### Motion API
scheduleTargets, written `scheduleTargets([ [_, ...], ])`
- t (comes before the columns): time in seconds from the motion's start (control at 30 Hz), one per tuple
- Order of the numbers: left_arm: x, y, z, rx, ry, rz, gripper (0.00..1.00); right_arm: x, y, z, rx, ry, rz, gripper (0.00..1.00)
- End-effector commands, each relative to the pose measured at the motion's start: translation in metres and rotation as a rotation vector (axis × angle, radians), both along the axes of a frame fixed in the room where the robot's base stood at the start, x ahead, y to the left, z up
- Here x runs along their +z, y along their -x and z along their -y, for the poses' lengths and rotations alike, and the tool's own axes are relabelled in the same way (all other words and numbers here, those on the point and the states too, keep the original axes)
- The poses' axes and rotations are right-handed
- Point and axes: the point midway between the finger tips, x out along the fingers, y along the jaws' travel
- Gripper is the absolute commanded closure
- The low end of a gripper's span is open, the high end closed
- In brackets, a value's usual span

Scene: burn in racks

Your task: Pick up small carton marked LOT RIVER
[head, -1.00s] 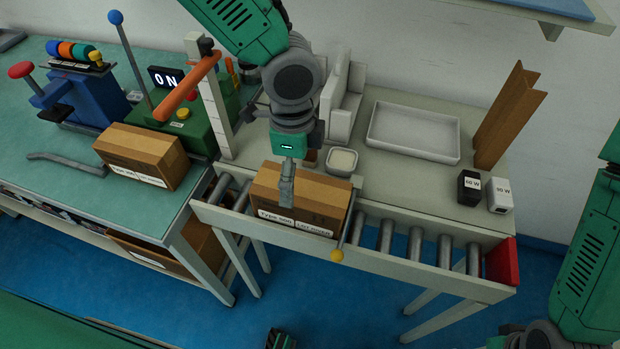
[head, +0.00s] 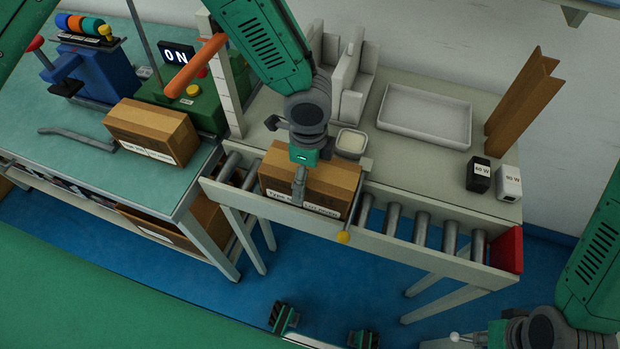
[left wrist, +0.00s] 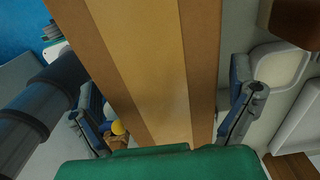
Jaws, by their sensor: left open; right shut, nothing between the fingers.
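A brown carton (head: 335,185) with white labels on its front stands on the roller conveyor. My left gripper (head: 300,172) points down over this carton, with one finger in front of the labelled face; the far finger is hidden. In the left wrist view the carton top (left wrist: 150,65) fills the space between the two open fingers. Another brown carton (head: 150,130) with an unreadable label sits on the left bench. My right gripper (head: 462,340) is shut and empty at the bottom right, partly cut off.
A yellow-knobbed lever (head: 343,237) stands at the conveyor front, close to the carton. A red end stop (head: 507,249) closes the right end. Behind are a white tray (head: 425,116), a small dish (head: 350,143) and black and white boxes. Rollers right of the carton are clear.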

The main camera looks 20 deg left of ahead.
Motion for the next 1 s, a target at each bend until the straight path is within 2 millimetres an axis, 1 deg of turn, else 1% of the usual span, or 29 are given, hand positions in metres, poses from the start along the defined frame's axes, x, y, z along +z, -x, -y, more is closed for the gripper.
scheduleTargets([
  [0.03,-0.007,0.000,0.001,0.000,-0.001,0.000,0.00,0.000,0.000,0.000,0.000,0.000,0.000,1.00],
  [0.13,-0.016,0.000,0.001,-0.001,-0.001,0.001,0.00,0.000,0.000,0.000,0.000,0.000,0.000,1.00],
  [0.37,-0.018,0.000,0.001,0.000,-0.001,0.003,0.00,0.000,0.000,0.000,0.000,0.000,0.000,1.00],
  [0.4,-0.018,0.000,0.001,0.000,-0.001,0.002,0.04,0.000,0.000,0.000,0.000,0.000,0.000,1.00],
  [0.47,-0.018,0.000,0.001,0.000,-0.001,0.002,0.25,0.000,0.000,0.000,0.000,0.000,0.000,1.00],
  [0.5,-0.018,0.000,0.001,0.000,-0.001,0.002,0.39,0.000,0.000,0.000,0.000,0.000,0.000,1.00],
  [0.57,-0.018,-0.001,0.002,0.000,0.000,0.002,0.60,0.000,0.000,0.000,0.000,0.000,0.000,1.00],
  [0.6,-0.018,-0.001,0.002,0.000,0.000,0.002,0.67,0.000,0.000,0.000,0.000,0.000,0.000,1.00],
  [0.9,-0.017,-0.001,0.002,0.000,0.001,0.005,0.67,0.000,0.000,0.000,0.000,0.000,0.000,1.00],
  [1.0,-0.013,-0.002,0.002,0.000,0.001,0.006,0.67,0.000,0.000,0.000,0.000,0.000,0.000,1.00],
])
